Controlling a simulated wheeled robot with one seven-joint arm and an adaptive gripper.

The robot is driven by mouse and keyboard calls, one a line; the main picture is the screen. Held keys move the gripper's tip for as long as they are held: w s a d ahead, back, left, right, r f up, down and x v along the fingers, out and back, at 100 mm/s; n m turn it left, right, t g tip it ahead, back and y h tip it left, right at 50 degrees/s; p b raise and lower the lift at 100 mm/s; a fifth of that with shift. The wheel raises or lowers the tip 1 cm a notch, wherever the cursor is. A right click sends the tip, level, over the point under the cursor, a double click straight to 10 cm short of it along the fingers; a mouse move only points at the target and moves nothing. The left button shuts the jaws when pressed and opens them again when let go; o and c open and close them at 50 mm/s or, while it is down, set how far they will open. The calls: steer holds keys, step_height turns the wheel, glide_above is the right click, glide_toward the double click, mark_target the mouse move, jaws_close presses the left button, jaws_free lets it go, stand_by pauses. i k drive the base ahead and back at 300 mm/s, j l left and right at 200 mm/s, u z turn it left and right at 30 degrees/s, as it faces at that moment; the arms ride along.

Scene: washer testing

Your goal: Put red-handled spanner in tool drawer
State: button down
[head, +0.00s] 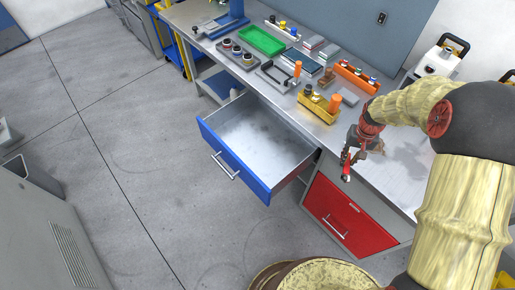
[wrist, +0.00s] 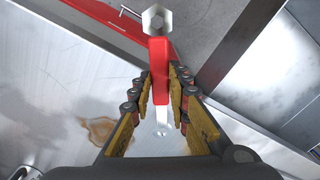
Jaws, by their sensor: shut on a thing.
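The red-handled spanner (wrist: 158,68) is between the fingers of my gripper (wrist: 161,85) in the wrist view. The gripper is shut on its red handle. One silver end points away past the fingertips, and the other silver end shows between the fingers. In the head view my gripper (head: 353,158) holds the spanner (head: 346,177) above the front edge of the workbench, to the right of the open drawer. The tool drawer (head: 234,166) has a blue front and is pulled out. Its visible grey floor is bare.
The workbench (head: 400,170) has a bare stretch on the right. A yellow bin (head: 318,108), a green tray (head: 261,40) and an orange rack (head: 356,77) stand farther back. A shut red drawer (head: 345,215) is below my gripper. Open floor lies left of the blue drawer.

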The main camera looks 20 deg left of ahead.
mark_target(262, 151)
steer(key=j, duration=0.4)
steer(key=k+j+z, duration=0.15)
steer(key=j, duration=0.7)
steer(key=k+j+z, duration=0.1)
steer(key=j, duration=0.3)
steer(key=i+j, duration=0.15)
steer(key=j, duration=0.15)
steer(key=i+j+z, duration=0.2)
steer(key=i+j, duration=0.15)
steer(key=j, duration=0.25)
steer(key=i+l, duration=0.1)
steer(key=l, duration=0.55)
steer(key=i, duration=0.1)
